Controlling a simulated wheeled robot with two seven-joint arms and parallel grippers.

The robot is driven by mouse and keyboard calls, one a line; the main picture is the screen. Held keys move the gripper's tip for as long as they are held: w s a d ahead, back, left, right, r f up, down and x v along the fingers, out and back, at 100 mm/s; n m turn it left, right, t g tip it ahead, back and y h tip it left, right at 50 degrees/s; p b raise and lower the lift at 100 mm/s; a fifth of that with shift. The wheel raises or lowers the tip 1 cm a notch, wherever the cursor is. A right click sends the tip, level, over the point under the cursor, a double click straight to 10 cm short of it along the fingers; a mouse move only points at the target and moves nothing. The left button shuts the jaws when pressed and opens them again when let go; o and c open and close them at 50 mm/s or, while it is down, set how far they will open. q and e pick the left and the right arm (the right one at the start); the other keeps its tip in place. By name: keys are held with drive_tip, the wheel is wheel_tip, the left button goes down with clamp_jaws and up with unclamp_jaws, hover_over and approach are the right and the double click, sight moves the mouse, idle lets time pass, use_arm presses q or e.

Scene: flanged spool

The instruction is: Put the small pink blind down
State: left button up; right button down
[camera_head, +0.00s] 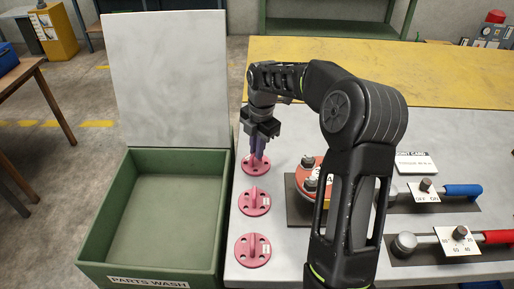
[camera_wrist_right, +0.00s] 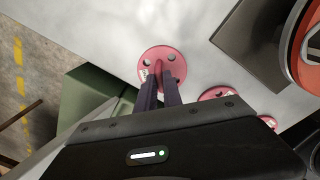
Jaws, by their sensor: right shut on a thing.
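Three small pink blinds stand in a column along the left edge of the grey table. My right gripper (camera_head: 258,150) points down at the farthest pink blind (camera_head: 256,168) and is shut on its upright rib. In the right wrist view the fingers (camera_wrist_right: 160,95) close on this round blind (camera_wrist_right: 161,60), whose flange has bolt holes and a white tag. The blind looks flat at table level; I cannot tell whether it touches the top. The middle blind (camera_head: 255,202) and the nearest blind (camera_head: 252,250) lie flat on the table. My left gripper is not in view.
A green parts wash bin (camera_head: 90,222) with its pale lid (camera_head: 165,80) raised stands left of the table. A red flanged part (camera_head: 308,172) on a dark plate lies right of the blinds, partly behind my arm.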

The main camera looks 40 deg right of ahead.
sight(260, 164)
drive_tip(key=c, duration=1.9)
unclamp_jaws()
drive_tip(key=shift+f, duration=0.15)
drive_tip(key=o, duration=0.4)
wheel_tip(260, 164, up, 12)
drive_tip(key=shift+s+d, duration=0.15)
drive_tip(key=shift+s, duration=0.3)
